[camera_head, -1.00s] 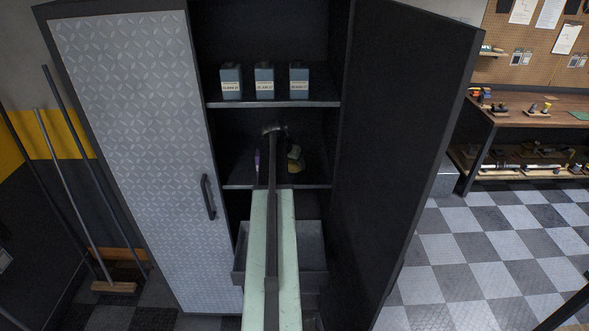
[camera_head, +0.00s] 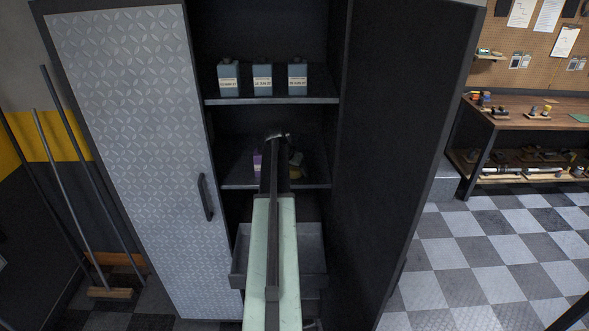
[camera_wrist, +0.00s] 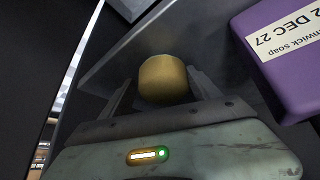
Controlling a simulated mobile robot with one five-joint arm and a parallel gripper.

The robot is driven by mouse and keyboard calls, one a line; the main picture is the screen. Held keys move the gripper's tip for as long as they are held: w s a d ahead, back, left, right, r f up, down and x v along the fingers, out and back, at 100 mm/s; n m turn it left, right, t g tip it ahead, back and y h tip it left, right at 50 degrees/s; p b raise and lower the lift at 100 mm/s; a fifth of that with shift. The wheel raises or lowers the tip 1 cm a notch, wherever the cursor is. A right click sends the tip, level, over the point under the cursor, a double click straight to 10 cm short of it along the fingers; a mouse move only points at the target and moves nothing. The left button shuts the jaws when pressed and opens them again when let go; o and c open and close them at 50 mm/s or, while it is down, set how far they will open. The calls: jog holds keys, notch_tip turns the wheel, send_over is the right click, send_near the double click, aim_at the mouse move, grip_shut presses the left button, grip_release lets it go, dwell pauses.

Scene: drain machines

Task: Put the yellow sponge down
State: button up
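The yellow sponge (camera_wrist: 164,79) is between the two fingers of my gripper (camera_wrist: 160,82) in the wrist view. The fingers are apart by about its width and appear shut on it. In the head view the sponge (camera_head: 296,172) shows partly, just right of my arm, low over the middle shelf (camera_head: 317,185) of the open cabinet. I cannot tell whether it touches the shelf. The gripper's fingers are hidden in the head view.
A purple soap box (camera_wrist: 281,70) stands close at the right in the wrist view; it is left of my arm in the head view (camera_head: 257,162). Several blue-grey containers (camera_head: 262,80) stand on the shelf above. A grey drawer (camera_head: 312,255) juts out below. The black door (camera_head: 400,150) stands open at right.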

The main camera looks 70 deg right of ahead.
jog(key=shift+w+a+f, duration=0.2)
jog(key=shift+w+a, duration=0.05)
jog(key=shift+w+d+r+p, duration=0.1)
jog(key=shift+d+r+p, duration=0.05)
jog(key=shift+r+p, duration=0.45)
jog(key=p+v, duration=0.5)
jog(key=v, duration=0.1)
jog(key=shift+r+p, duration=0.25)
jog(key=shift+p, duration=0.1)
jog(key=shift+w+a+r, duration=0.1)
jog(key=shift+a+r, duration=0.1)
